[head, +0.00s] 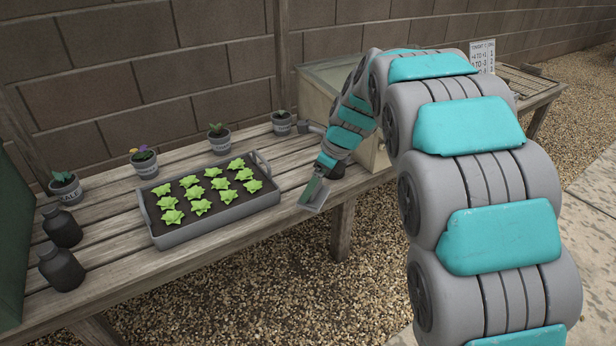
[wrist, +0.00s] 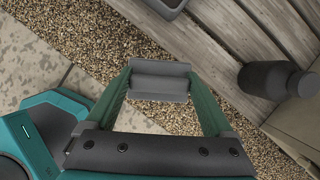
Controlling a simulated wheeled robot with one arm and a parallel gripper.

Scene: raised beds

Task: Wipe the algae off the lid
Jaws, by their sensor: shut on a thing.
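My gripper (head: 314,190) is shut on a grey block-like tool and holds it just off the front edge of the bench, over the gravel. In the wrist view, the green fingers of my gripper (wrist: 160,72) grip the grey tool (wrist: 160,88) from both sides. What kind of wiping tool it is, I cannot tell. A pale box with a sloped top, perhaps the lid (head: 334,72), stands on the bench behind my arm. My arm covers much of it, and I cannot make out algae on it.
A grey tray of seedlings (head: 212,232) sits on the wooden bench (head: 120,262). Several small pots line the back. Two dark bottles (head: 61,270) stand at the left; another dark bottle (wrist: 275,80) is near my gripper. A sign (head: 483,55) stands at the right.

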